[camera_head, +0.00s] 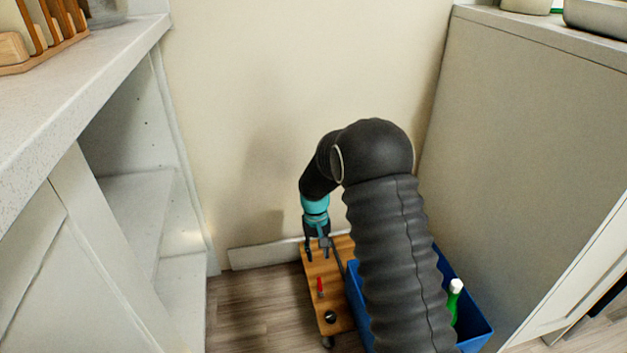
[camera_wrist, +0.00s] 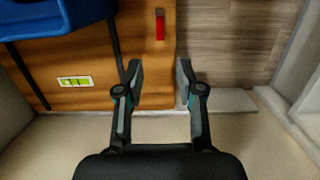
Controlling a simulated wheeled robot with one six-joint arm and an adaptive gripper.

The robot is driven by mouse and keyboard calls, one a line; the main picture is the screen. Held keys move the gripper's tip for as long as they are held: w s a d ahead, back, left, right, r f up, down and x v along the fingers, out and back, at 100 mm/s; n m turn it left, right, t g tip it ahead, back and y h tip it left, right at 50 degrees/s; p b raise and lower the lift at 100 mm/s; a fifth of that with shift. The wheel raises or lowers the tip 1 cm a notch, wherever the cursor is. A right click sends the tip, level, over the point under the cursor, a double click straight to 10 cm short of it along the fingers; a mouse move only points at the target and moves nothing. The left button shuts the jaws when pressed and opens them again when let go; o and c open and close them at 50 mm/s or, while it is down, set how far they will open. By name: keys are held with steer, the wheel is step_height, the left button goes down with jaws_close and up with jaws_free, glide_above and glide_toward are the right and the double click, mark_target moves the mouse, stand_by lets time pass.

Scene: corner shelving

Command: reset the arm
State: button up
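My arm reaches down into the corner, and my gripper (camera_head: 317,258) hangs over the back end of a small wooden board (camera_head: 318,278). In the wrist view my gripper (camera_wrist: 160,95) has its two fingers apart with nothing between them. Beyond the fingers lie the wooden surface (camera_wrist: 85,60) and the grey-brown floor (camera_wrist: 230,40). A small red object (camera_wrist: 160,24) is on the wood, apart from the fingers; it also shows in the head view (camera_head: 320,287).
A blue bin (camera_head: 470,335) holding a green bottle (camera_head: 454,300) stands right of the board, partly hidden by my arm. White shelving (camera_head: 140,200) is at left, a grey cabinet side (camera_head: 530,170) at right, and a wall (camera_head: 290,80) behind. A wooden rack (camera_head: 45,40) sits on the left counter.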

steer(key=s+d+r+t+p, duration=0.2)
steer(key=s+d+r, duration=0.2)
steer(key=s+r, duration=0.6)
steer(key=s+d+r+m+t+p, duration=0.1)
steer(key=s+d+r+t+p, duration=0.1)
steer(key=s+r, duration=0.9)
steer(key=s+d+r+m+t+p, duration=0.1)
steer(key=s+d+r+t+p, duration=0.2)
steer(key=s+d+r, duration=0.3)
steer(key=s+r, duration=0.4)
steer(key=r, duration=0.6)
steer(key=shift+s+d+r+y, duration=0.2)
steer(key=shift+d+r+y, duration=0.1)
steer(key=shift+d+r, duration=0.1)
